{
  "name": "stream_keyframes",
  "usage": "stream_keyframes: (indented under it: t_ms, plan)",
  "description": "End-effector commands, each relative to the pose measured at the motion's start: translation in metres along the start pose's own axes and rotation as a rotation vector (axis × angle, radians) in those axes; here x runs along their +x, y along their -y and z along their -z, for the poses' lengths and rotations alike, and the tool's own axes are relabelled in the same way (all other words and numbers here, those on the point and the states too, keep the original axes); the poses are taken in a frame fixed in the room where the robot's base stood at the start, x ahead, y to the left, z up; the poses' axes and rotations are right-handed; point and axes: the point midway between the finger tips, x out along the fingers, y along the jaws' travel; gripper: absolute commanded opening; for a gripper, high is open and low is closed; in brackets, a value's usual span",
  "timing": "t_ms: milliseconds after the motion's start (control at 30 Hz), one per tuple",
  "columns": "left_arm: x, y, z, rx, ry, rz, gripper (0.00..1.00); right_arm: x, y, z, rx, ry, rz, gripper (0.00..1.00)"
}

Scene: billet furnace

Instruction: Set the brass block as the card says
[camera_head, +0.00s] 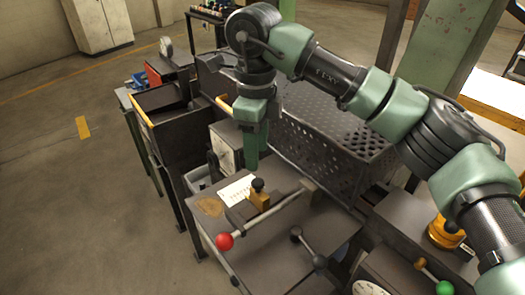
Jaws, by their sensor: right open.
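The brass block (259,201) is small, with a black knob on top, and sits on the dark top of a cabinet near the picture's middle. A white card (237,190) with small print lies just left of and behind it; I cannot read the print. My right gripper (252,165) points down above and slightly behind the block, apart from it. It is open and seems empty, its fingers seen nearly edge-on. My left gripper is not in view.
A lever with a red ball (225,241) passes close in front of the block. A shorter dark lever (308,246) stands to the right. A perforated metal guard (325,135) rises behind. A green-ball lever (443,288) is at lower right. The floor at left is open.

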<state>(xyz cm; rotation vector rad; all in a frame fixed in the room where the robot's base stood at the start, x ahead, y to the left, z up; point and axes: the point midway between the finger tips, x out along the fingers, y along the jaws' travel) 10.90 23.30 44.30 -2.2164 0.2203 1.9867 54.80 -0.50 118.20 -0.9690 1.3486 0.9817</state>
Motion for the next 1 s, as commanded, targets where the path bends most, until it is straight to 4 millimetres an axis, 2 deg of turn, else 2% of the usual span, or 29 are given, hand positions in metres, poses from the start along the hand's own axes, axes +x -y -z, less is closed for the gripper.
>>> stream_keyframes:
  t_ms: [167,400,567,700,833,967,1000]
  plan:
    - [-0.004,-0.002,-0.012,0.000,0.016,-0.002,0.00,0.006,0.000,0.000,-0.001,-0.003,0.001,0.48]
    - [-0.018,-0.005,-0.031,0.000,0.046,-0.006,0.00,0.041,-0.001,0.001,-0.001,-0.003,-0.003,0.48]
    - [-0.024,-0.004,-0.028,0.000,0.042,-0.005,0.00,0.064,0.000,0.001,0.000,-0.003,-0.001,0.48]
    - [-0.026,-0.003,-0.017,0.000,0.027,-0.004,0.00,0.075,0.000,0.000,0.000,0.000,0.000,0.48]
    - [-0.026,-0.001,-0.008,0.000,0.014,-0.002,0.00,0.078,0.000,0.000,0.000,-0.001,0.001,0.48]
    - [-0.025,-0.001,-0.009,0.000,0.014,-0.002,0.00,0.078,0.000,0.000,0.000,-0.001,0.002,0.48]
    - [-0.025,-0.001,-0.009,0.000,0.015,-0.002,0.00,0.078,0.000,0.000,0.000,-0.001,0.002,0.45]
